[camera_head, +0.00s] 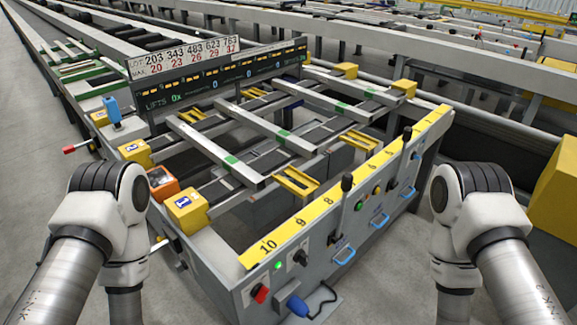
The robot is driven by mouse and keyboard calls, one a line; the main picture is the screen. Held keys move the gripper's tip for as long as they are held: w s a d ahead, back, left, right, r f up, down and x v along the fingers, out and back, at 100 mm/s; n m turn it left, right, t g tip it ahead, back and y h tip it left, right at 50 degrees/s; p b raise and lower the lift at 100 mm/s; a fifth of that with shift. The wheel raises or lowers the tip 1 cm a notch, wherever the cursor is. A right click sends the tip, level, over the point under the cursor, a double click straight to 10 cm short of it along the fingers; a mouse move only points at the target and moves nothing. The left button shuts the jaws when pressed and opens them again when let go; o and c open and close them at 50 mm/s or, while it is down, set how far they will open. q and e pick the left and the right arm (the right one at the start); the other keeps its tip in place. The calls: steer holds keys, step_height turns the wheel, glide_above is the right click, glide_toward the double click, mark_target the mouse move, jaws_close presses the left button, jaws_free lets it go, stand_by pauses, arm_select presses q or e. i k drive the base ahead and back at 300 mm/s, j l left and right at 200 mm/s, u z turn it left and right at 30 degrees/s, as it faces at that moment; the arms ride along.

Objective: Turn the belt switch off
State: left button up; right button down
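The front panel (318,264) of the runout table carries several controls. At its left end are a red switch (260,293), a lit green lamp (278,266) and a black rotary knob (300,257). A black-handled lever (346,184) stands up from the panel, and another lever (407,135) is farther right. Small green and red buttons (377,190) sit between them. The labels are too small to read, so I cannot tell which control is the belt switch. My two arms frame the panel at left and right. Both bend down out of the picture, and their grippers are not visible.
A yellow numbered strip (345,187) runs along the panel's top edge. Blue handles (344,254) and a blue plug with a black cable (298,306) stick out in front. Yellow and orange boxes (187,211) line the left side. The floor (385,275) before the panel looks clear.

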mark_target(260, 291)
steer(key=l+u, duration=0.25)
steer(key=l, duration=0.75)
steer(key=l+u, duration=0.2)
steer(key=l, duration=0.8)
steer(key=k, duration=0.05)
